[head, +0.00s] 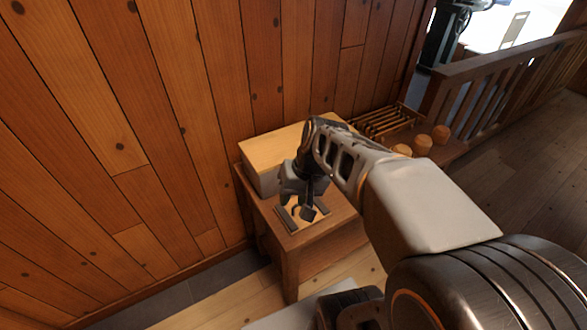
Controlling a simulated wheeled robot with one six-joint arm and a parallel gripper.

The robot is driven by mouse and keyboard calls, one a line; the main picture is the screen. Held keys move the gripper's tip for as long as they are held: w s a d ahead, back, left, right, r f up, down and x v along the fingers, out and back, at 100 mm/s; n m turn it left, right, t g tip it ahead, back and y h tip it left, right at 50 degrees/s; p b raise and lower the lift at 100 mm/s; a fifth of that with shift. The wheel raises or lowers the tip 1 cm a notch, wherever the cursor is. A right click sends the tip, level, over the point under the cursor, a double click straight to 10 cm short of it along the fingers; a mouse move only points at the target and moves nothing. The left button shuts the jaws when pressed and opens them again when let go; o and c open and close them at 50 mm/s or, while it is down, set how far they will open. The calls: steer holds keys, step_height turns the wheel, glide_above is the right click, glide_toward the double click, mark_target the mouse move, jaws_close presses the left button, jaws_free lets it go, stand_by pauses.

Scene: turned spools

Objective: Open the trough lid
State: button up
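The lid looks shut and lies flat on the box. My arm crosses in front of its right part and hides it. My gripper (302,211) points down in front of the box, over a small tray-like piece with grey edges (288,222). Its dark fingers look apart, with nothing clearly between them. I cannot tell whether it touches the piece below.
The wooden table (292,252) stands against a plank wall (150,120). To the right are a slatted wooden rack (385,121) and several round wooden spools (422,144). A wooden railing (500,90) runs behind them. Open floor (500,190) lies at the right.

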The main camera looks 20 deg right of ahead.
steer(key=w+d+f+m+y+b, duration=0.3)
steer(key=w+d+f+y+b, duration=0.15)
steer(key=w+f, duration=0.2)
steer(key=w+d+f+m+t+y+b, duration=0.2)
steer(key=w+d+t+y+b, duration=0.15)
steer(key=d, duration=0.35)
steer(key=w+d+f+m+t+y+b, duration=0.1)
steer(key=w+d+f+t+y+b, duration=0.1)
steer(key=d+t+b, duration=0.45)
steer(key=shift+g, duration=0.9)
steer(key=x, duration=0.7)
steer(key=w+x, duration=0.1)
steer(key=x, duration=0.3)
steer(key=shift+d, duration=0.25)
steer(key=shift+c, duration=0.5)
jaws_close()
steer(key=shift+r, duration=0.1)
